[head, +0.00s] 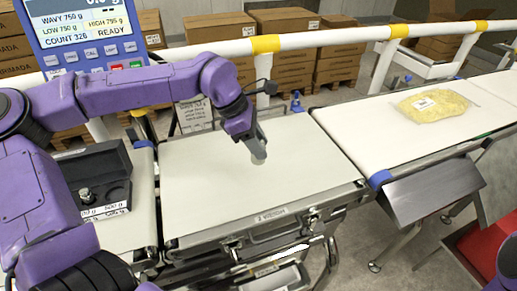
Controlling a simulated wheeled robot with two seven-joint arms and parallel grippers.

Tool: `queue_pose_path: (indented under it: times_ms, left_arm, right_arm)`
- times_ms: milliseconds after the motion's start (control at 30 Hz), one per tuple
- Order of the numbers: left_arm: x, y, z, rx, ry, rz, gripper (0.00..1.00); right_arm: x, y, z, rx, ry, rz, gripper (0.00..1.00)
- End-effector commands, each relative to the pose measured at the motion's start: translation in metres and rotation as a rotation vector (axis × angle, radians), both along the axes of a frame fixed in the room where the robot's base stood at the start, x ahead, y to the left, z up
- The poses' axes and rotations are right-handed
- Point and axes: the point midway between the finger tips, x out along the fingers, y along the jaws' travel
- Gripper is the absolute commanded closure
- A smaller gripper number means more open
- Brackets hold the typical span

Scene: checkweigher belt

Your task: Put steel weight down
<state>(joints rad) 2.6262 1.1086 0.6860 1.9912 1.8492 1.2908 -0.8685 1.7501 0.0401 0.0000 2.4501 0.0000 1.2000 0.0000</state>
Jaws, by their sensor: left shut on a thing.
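My left gripper (258,154) points down over the middle of the white weighing belt (205,205). It is shut on the steel weight (259,161), of which only a small pale grey part shows below the fingertips. The rest of the weight is hidden by the fingers. The weight is at or just above the belt surface; I cannot tell whether it touches. My right gripper is not in view; only a bit of purple arm shows at the lower right edge.
A black weight case (117,196) lies on the left belt. A yellow bag (433,106) lies on the right belt. A display (85,35) stands at the upper left. A white and yellow rail (330,37) runs behind, with cardboard boxes (338,62) beyond. The weighing belt around the gripper is clear.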

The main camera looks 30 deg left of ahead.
Motion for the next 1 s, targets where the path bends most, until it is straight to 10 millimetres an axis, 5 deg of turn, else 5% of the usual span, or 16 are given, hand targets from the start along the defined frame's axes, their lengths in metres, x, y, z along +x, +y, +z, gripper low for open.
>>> queue_pose_path:
  times_ms: [300, 467, 833, 867, 900, 1000]
  left_arm:
    - [0.028, 0.016, -0.038, 0.0, 0.0, 0.001, 1.0]
    - [0.027, 0.015, -0.062, 0.0, -0.003, -0.001, 1.0]
    - [0.027, 0.015, -0.069, -0.001, -0.005, 0.0, 1.0]
    - [0.026, 0.015, -0.07, -0.001, -0.003, -0.001, 0.54]
    - [0.026, 0.015, -0.069, -0.001, -0.003, -0.001, 0.41]
    - [0.026, 0.015, -0.069, -0.001, -0.003, -0.001, 0.35]
  right_arm:
    - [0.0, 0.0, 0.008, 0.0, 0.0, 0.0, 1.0]
    - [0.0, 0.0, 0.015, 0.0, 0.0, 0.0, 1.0]
    - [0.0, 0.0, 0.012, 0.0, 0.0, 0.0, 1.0]
    - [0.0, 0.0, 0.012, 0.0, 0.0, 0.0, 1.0]
    - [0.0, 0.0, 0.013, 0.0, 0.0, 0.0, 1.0]
    - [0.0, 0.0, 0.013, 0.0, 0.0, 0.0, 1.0]
